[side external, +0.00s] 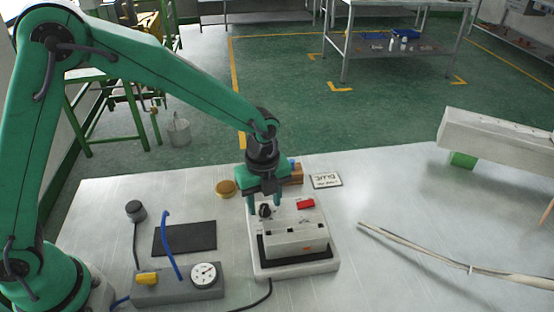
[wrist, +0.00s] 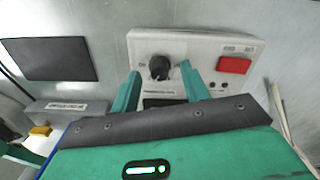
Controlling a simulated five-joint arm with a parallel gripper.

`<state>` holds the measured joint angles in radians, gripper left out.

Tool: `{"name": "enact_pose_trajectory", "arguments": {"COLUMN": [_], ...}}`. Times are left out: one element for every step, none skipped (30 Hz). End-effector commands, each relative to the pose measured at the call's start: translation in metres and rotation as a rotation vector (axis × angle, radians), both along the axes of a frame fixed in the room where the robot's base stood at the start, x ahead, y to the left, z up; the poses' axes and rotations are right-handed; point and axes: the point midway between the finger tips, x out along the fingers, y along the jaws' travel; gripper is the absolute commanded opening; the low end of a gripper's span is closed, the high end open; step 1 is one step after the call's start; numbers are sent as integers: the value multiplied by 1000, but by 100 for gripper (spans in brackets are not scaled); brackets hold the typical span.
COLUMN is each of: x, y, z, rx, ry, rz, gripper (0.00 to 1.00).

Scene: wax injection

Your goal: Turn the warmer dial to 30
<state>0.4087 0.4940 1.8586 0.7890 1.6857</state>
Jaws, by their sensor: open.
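The wax warmer (side external: 296,266) is a pale box on the table, with a black dial (side external: 265,211) and a red switch (side external: 306,203) on its top panel. In the wrist view the dial (wrist: 160,67) is a round black knob on the light panel, with the red switch (wrist: 234,65) to its right. My gripper (side external: 265,207) is open over the warmer. In the wrist view its two green fingers (wrist: 158,85) stand either side of the dial, apart from each other. I cannot tell whether they touch it. The dial's pointer and scale numbers are too small to read.
Left of the warmer lie a dark mat (side external: 184,238) and a grey box with a gauge (side external: 204,275), a yellow part and a blue lever. A brass tin (side external: 225,188) and a small card (side external: 326,180) are behind. Pale rods (side external: 440,260) lie at right.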

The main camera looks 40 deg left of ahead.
Motion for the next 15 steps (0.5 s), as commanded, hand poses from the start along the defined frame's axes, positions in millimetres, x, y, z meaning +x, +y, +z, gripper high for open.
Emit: {"name": "enact_pose_trajectory", "arguments": {"x": [0, 0, 0, 0, 0, 0, 0, 0, 0, 0, 0, 0, 0, 0, 0], "y": [0, 0, 0, 0, 0, 0, 0, 0, 0, 0, 0, 0, 0, 0, 0], "z": [-3, -4, -5, -6, -6, -6, -6, -6, -6, -6, -6, -6, -6, -6, -6], "rx": [0, 0, 0, 0, 0, 0, 0, 0, 0, 0, 0, 0, 0, 0, 0], "ry": [1, 1, 1, 0, 0, 0, 0, 0, 0, 0, 0, 0, 0, 0, 0], "rz": [0, 0, 0, 0, 0, 0, 0, 0, 0, 0, 0, 0, 0, 0, 0], "gripper": [46, 46, 46, 46, 46, 46, 46, 46, 46, 46, 46, 42, 36, 30, 22]}}
